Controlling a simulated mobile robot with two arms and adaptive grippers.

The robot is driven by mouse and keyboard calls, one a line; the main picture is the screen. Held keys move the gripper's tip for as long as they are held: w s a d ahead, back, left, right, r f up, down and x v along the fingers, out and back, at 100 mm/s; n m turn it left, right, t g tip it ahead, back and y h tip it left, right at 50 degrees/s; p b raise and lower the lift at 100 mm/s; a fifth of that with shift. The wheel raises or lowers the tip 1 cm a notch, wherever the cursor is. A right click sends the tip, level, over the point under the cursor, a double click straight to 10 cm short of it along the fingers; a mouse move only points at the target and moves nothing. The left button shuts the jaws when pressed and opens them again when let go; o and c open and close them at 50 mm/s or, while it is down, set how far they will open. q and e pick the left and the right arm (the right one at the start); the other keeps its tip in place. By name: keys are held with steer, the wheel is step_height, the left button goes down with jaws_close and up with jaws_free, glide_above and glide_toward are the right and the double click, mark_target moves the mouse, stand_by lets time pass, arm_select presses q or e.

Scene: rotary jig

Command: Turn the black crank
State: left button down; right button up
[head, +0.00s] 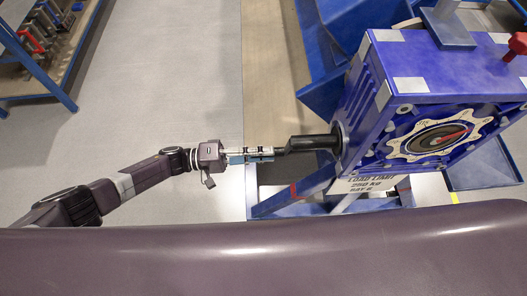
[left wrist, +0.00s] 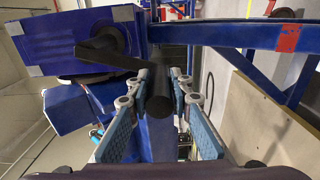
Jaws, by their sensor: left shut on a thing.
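The black crank (head: 312,143) sticks out from the left side of a blue gearbox (head: 405,72). In the left wrist view its black handle (left wrist: 158,103) runs between the fingers, and its crank arm (left wrist: 104,52) reaches left to a round hub on the blue housing. My left gripper (head: 277,151) reaches in from the left and is shut on the handle's outer end. It also shows in the left wrist view (left wrist: 160,78), with one finger on each side of the handle. In the head view the crank arm is hard to make out. My right gripper is not in view.
A blue stand (head: 330,196) with a load-limit sign (head: 372,185) is below the gearbox. A cream toothed ring with a dial (head: 436,138) is on its front. A red knob (head: 517,45) is at upper right. A blue-framed shelf (head: 45,60) stands far left. Floor between is clear.

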arm_select(q)
steer(key=shift+s+f, duration=0.6)
steer(key=shift+s, duration=0.05)
steer(key=c, duration=1.7)
jaws_free()
steer(key=shift+c, duration=0.2)
steer(key=shift+r, duration=0.2)
steer(key=shift+w, duration=0.1)
steer(key=a, duration=1.2)
